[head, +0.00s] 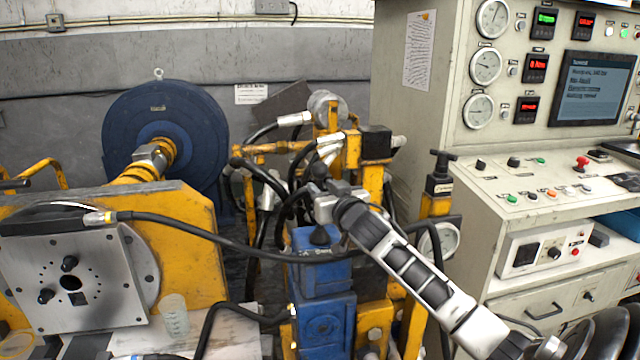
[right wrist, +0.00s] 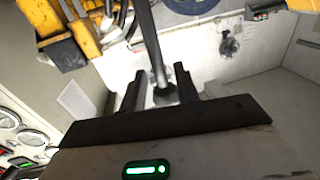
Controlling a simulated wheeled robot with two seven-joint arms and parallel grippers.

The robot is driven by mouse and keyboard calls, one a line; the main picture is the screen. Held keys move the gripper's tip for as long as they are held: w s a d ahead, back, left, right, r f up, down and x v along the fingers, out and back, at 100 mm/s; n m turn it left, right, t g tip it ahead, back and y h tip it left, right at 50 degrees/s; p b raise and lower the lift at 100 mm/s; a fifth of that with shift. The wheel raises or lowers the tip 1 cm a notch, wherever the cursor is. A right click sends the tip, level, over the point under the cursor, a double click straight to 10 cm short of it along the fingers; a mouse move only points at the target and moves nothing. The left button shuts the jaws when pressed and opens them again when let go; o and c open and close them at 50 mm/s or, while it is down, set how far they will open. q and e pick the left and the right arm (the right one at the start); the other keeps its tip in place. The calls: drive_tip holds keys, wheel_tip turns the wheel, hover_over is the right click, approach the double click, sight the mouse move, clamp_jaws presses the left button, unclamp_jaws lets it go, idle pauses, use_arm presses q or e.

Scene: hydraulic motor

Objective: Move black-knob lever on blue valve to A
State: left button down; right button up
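The blue valve (head: 323,282) stands at the centre of the head view with a black boot (head: 320,236) on top. My right gripper (head: 322,203) comes in from the right and is just above the boot, at the lever. A dark knob (head: 319,173) shows just behind and above the gripper. In the right wrist view, a dark lever rod (right wrist: 153,45) runs down between the two separated fingers of the right gripper (right wrist: 160,88), with gaps on both sides. The gripper hides part of the lever in the head view. My left gripper is not in view.
Black hoses (head: 190,228) cross in front of the yellow frame (head: 375,180) and close around the valve. A control console (head: 520,150) stands at the right. A metal plate (head: 75,280) and a clear cup (head: 174,315) are at the left.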

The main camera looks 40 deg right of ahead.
drive_tip(key=shift+x, duration=1.05)
